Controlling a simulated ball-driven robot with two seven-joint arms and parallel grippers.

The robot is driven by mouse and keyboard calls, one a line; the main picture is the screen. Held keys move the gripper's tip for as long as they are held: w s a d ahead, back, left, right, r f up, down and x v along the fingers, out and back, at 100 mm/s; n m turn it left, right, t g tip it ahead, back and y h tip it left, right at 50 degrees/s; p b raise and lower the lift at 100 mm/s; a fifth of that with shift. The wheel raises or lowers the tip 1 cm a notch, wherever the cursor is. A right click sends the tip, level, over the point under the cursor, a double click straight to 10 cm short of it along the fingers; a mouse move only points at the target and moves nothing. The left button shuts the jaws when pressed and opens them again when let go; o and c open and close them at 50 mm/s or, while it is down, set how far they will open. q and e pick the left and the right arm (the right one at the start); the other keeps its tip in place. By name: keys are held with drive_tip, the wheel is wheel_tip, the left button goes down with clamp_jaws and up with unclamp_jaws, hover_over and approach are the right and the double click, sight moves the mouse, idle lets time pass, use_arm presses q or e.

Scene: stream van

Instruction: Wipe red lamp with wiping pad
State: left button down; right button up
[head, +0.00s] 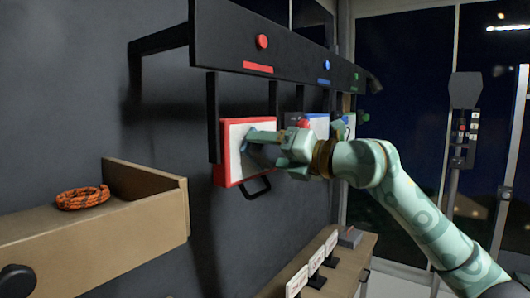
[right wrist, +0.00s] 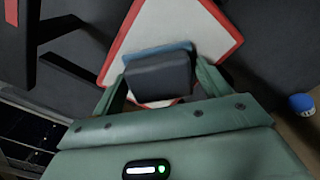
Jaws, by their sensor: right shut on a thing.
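The red lamp (head: 225,153) is a white panel in a red frame, hanging from a dark rail with a black handle below it. It also shows in the right wrist view (right wrist: 200,27), tilted. My right gripper (head: 256,139) is in front of the red lamp's face. It is shut on the wiping pad, a dark grey block with a blue layer (right wrist: 158,76). The pad's blue layer faces the lamp's white panel and seems to touch or nearly touch it; the exact contact is hidden. My left gripper is not in view.
A blue-framed lamp (head: 319,122) hangs to the right, partly behind my right arm. A rail (head: 290,58) with red, blue and green buttons runs above. An open wooden box (head: 110,222) with an orange cord coil (head: 83,197) is at left. A shelf with white cards (head: 315,262) stands below.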

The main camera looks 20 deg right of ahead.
sight(238, 153)
drive_tip(key=shift+w+d, duration=0.8)
drive_tip(key=shift+d, duration=0.15)
drive_tip(key=shift+s+a+p, duration=0.1)
drive_tip(key=shift+a+p, duration=0.1)
drive_tip(key=shift+p, duration=0.45)
drive_tip(key=shift+s+a+f+b, duration=0.1)
drive_tip(key=shift+s+a+b, duration=0.4)
drive_tip(key=shift+s+a, duration=0.65)
drive_tip(key=shift+a, duration=0.35)
drive_tip(key=shift+s+a+b, duration=0.9)
drive_tip(key=shift+a+b, duration=0.05)
drive_tip(key=shift+a, duration=0.2)
drive_tip(key=shift+s+a, duration=0.25)
drive_tip(key=shift+a, duration=0.05)
